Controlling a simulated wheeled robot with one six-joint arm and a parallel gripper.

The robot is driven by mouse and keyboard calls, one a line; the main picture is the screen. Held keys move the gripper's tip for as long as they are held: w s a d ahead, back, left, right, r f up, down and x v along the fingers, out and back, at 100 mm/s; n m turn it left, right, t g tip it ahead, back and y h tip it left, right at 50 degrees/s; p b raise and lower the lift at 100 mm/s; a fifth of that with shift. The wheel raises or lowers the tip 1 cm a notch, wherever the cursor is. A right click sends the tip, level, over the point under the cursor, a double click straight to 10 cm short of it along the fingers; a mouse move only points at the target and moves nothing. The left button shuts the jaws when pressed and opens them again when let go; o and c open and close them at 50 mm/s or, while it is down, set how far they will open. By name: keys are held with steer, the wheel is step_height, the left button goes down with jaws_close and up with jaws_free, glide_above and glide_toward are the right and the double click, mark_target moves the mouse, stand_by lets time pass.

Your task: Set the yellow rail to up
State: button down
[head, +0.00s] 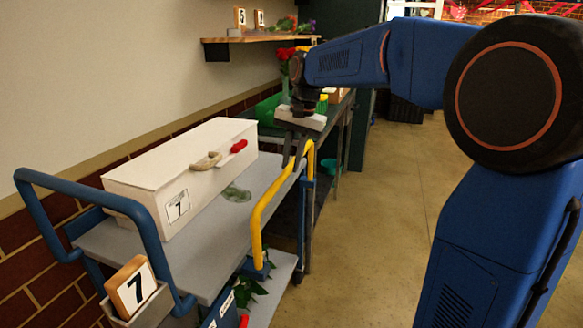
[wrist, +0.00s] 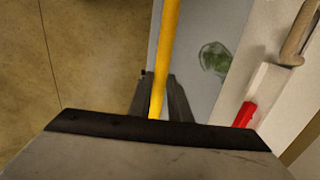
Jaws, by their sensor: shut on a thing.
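The yellow rail (head: 262,212) stands raised along the right long side of the grey cart (head: 217,252), with its top bar above the cart's top. My gripper (head: 294,155) is at the upper, far part of the rail. In the wrist view the yellow rail (wrist: 166,60) runs between the two dark fingers of my gripper (wrist: 160,98), which are shut on it. The lower part of the rail in the wrist view is hidden by the gripper body.
A white box (head: 165,175) with a handle, a red latch (head: 238,146) and a "7" label stands on the cart. A blue rail (head: 95,185) rises at the near end. A workbench with flowers (head: 286,53) stands beyond. The floor (head: 372,225) to the right is clear.

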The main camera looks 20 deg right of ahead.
steer(key=shift+w+r, duration=0.1)
steer(key=shift+r, duration=0.2)
steer(key=c, duration=1.6)
jaws_free()
steer(key=shift+c, duration=0.2)
step_height(320, 180, up, 17)
steer(key=s+d, duration=0.2)
steer(key=shift+d, duration=0.4)
steer(key=shift+s, duration=0.1)
